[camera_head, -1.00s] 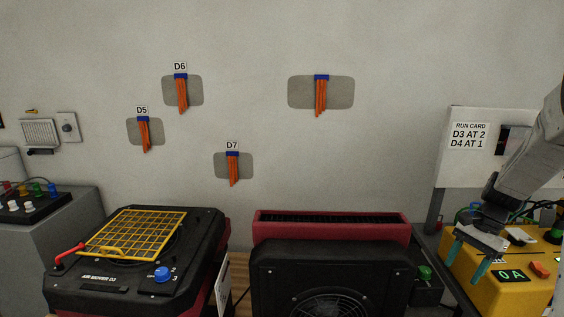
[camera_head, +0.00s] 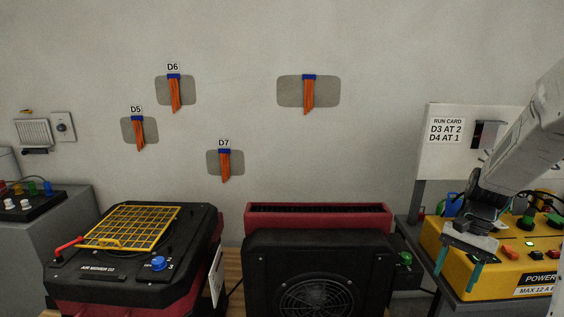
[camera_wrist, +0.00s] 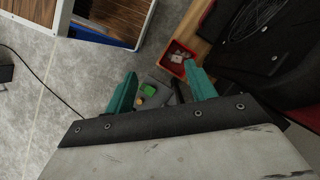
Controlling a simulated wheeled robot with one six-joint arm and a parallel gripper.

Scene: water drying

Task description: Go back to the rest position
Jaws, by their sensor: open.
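My gripper (camera_head: 454,262) hangs at the right of the head view, in front of the yellow power box (camera_head: 442,238). Its two teal fingers are apart with nothing between them. In the wrist view my gripper (camera_wrist: 162,92) points down, open and empty. Well below its fingers lie a small grey box with a green part (camera_wrist: 150,90) and a small red tray (camera_wrist: 176,58).
A black and red air mover (camera_head: 120,262) with a yellow grille stands at left. A black and red fan unit (camera_head: 320,265) stands in the middle. A run card board (camera_head: 447,165) stands behind my arm. Grey floor (camera_wrist: 50,80) shows below.

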